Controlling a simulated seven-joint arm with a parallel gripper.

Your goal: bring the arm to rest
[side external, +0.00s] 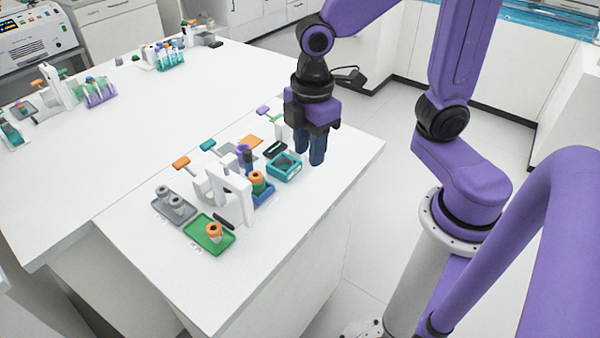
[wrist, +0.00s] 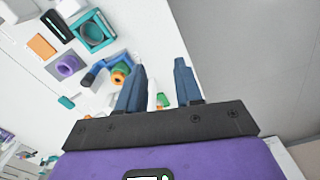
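My gripper (side external: 310,158) is over the right part of the white table (side external: 335,170), close to its right edge, with the fingers pointing down. In the wrist view the two dark blue fingers of my gripper (wrist: 160,68) stand apart with nothing held between them. The teal square holder (side external: 284,167) is just left of the fingers in the side view; in the wrist view this teal holder (wrist: 93,32) is at the upper left. The exact height of the fingertips above the table is hard to tell.
A white arch-shaped frame (side external: 236,190), a green tray (side external: 209,235) with an orange-topped piece and a grey tray (side external: 173,207) with grey pieces stand left of my gripper. An orange flat piece (wrist: 41,47) lies nearby. The table's front right part is clear.

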